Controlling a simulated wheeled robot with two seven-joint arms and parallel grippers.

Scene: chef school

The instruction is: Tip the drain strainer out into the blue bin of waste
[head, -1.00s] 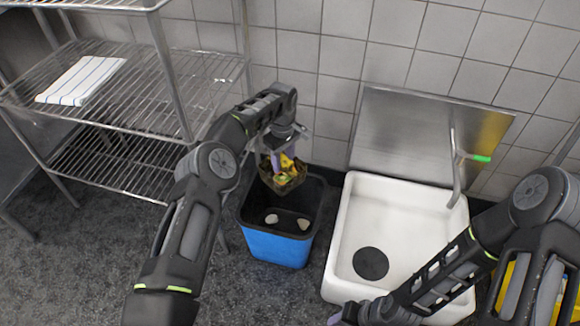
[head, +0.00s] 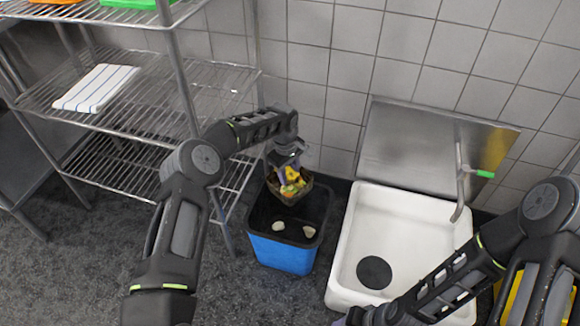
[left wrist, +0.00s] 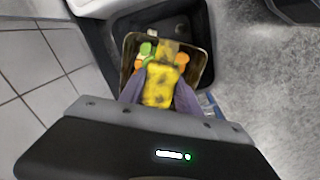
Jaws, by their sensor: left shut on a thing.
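My left gripper (head: 289,168) is shut on the drain strainer (head: 291,200), a dark, square-rimmed basket, and holds it over the back part of the blue bin (head: 283,253). Yellow, orange and green food scraps show in the strainer, which also fills the middle of the left wrist view (left wrist: 206,62). A yellow piece with dark spots lies between the purple fingers there. The bin stands upright on the floor, with two pale pieces visible on its dark inside. My right gripper is at the bottom edge of the head view, mostly cut off.
A white floor sink (head: 343,258) with a round dark drain (head: 374,272) and a tap (head: 461,180) stands right of the bin. A wire shelf (head: 130,110) with a striped towel (head: 96,88) stands left. A tiled wall is close behind.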

